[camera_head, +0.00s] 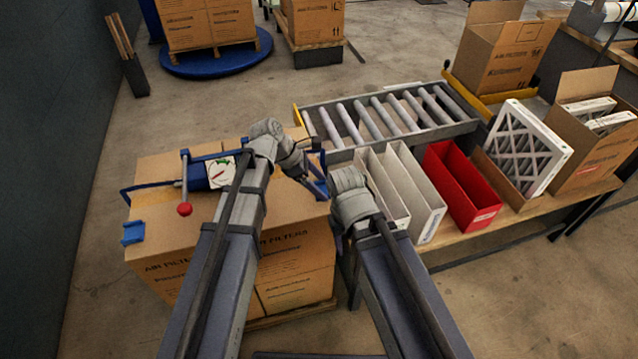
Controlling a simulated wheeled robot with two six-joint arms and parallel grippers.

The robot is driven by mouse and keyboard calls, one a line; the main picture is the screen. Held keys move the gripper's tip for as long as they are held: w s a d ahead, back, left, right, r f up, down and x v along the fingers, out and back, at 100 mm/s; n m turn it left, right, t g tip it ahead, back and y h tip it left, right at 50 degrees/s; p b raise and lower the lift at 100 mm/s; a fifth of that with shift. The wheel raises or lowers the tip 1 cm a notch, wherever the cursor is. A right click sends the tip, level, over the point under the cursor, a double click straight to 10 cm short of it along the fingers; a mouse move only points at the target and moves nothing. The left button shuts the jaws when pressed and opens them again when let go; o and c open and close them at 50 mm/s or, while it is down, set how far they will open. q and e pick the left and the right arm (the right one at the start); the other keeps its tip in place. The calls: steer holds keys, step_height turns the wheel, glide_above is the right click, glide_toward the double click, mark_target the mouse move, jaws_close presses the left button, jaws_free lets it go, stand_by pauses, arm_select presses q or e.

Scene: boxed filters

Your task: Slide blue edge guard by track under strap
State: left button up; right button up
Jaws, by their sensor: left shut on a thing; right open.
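A large cardboard carton (290,262) marked "AIR FILTERS" stands at the left, with a blue strap (140,187) across its top. A small blue edge guard (133,233) sits at the carton's left front edge, close to the strap. My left gripper (309,180) is over the carton's right edge, shut on a blue piece (320,186) that looks like another edge guard; my wrist partly hides it. I cannot tell whether this piece is under the strap. My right gripper (347,180) is open beside the carton's right edge; its fingertips are mostly hidden by its wrist.
A blue strap tensioner (196,174) with a dial (221,172) and red-knobbed lever (184,209) lies on the carton. To the right stand white bins (425,205), a red bin (462,188) and a filter (525,150) on a bench. A roller conveyor (390,114) lies behind.

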mark_target(313, 161)
arm_select(q)
steer(key=c, duration=0.3)
steer(key=shift+w, duration=0.2)
steer(key=shift+w+a, duration=0.35)
steer(key=shift+w, duration=0.55)
steer(key=shift+w+a, duration=0.3)
steer(key=shift+w, duration=0.6)
steer(key=shift+w+a, duration=0.35)
steer(key=shift+w, duration=0.55)
steer(key=shift+w+a, duration=0.25)
steer(key=shift+w, duration=0.55)
steer(key=shift+w+a, duration=0.25)
steer(key=shift+w, duration=0.5)
steer(key=shift+c, duration=0.2)
steer(key=shift+w+a, duration=0.3)
steer(key=shift+w, duration=0.35)
steer(key=shift+w+a, duration=0.25)
steer(key=shift+w, duration=0.35)
steer(key=shift+w, duration=0.2)
